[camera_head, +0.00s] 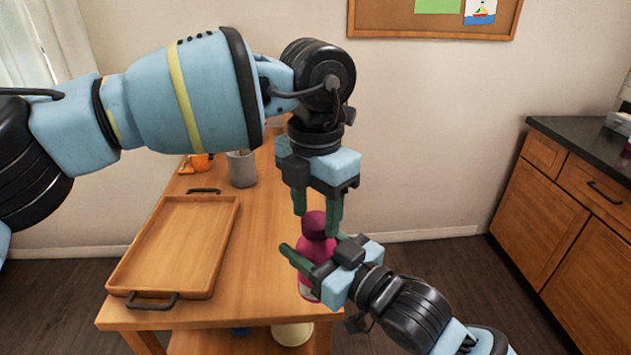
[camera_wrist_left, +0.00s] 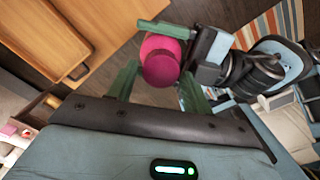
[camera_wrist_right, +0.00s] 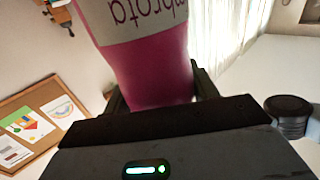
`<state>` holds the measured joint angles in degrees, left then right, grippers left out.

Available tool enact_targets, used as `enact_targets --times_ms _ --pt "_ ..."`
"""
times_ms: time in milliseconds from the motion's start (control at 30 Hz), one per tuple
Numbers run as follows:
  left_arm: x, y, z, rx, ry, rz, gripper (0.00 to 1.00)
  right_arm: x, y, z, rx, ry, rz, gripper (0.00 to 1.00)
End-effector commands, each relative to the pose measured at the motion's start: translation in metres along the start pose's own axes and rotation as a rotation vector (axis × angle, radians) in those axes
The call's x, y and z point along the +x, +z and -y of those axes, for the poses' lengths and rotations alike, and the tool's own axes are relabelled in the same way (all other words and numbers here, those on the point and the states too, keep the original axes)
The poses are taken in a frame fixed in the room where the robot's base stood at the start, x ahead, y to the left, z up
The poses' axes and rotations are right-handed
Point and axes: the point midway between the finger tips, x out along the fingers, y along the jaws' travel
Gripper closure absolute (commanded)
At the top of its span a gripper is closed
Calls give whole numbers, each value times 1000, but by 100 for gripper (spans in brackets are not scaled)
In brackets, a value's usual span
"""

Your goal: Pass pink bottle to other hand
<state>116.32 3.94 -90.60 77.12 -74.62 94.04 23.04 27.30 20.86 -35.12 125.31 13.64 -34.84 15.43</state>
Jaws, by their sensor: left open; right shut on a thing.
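The pink bottle (camera_head: 316,250) is upright in the head view, with a dark pink cap and a pale label. My right gripper (camera_head: 318,262) is shut on its body from the right. In the right wrist view the bottle (camera_wrist_right: 150,60) fills the space between the fingers, its label lettering upside down. My left gripper (camera_head: 318,212) is open and points down just above the cap. In the left wrist view the cap (camera_wrist_left: 160,65) shows between the spread left fingers (camera_wrist_left: 158,88); I cannot tell whether they touch it.
A wooden table (camera_head: 255,260) stands below the grippers. It bears a wooden tray (camera_head: 175,243) with dark handles at left, a grey cup (camera_head: 242,168) and an orange object (camera_head: 200,162) farther back. A wooden cabinet (camera_head: 570,215) with a dark top stands at right.

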Motion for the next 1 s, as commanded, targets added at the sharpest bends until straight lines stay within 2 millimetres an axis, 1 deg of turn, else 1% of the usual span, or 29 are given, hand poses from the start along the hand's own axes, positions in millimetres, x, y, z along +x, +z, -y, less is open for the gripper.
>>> enact_targets --times_ms 33,200,533,767,800,900,1000 --pt "6 0 0 0 0 0 50 0 0 0 0 0 -1 65" --pt "16 0 0 -1 1 1 50 0 -1 0 0 0 -1 65" --pt "18 0 0 0 0 1 50 0 -1 0 0 0 -1 65" --pt "18 0 0 -1 1 1 80 0 -1 0 0 0 -1 65" --pt "18 0 0 -1 1 2 83 0 -1 0 0 0 -1 40" --pt "18 0 0 -1 1 1 83 0 0 0 0 0 -1 27" --pt "18 0 0 -1 1 1 83 0 0 0 0 0 -1 16"
